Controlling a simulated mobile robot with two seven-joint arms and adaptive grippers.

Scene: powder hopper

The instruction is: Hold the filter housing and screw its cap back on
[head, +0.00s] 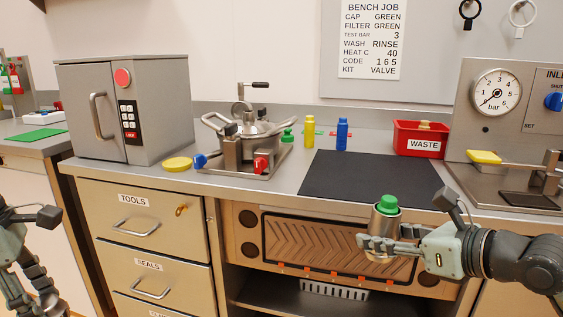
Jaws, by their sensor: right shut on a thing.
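The filter housing (381,222) is a metal cylinder, held roughly upright in front of the counter edge. A green piece (388,203) sits at its top; I cannot tell whether it is the cap or the filter, or how it is seated. My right gripper (378,246) is shut around the housing's lower part from the right, and its fingers hide some of it. My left gripper (25,285) is at the lower left edge, far from the housing and partly cut off. Its fingers point down and their opening is unclear.
A black mat (367,178) lies bare on the counter. Behind it stand yellow (309,131) and blue (342,134) bottles and a red waste bin (418,139). A lidded pot fixture (250,135), a yellow disc (178,164) and a grey oven (125,110) are left. A gauge panel (496,92) is right.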

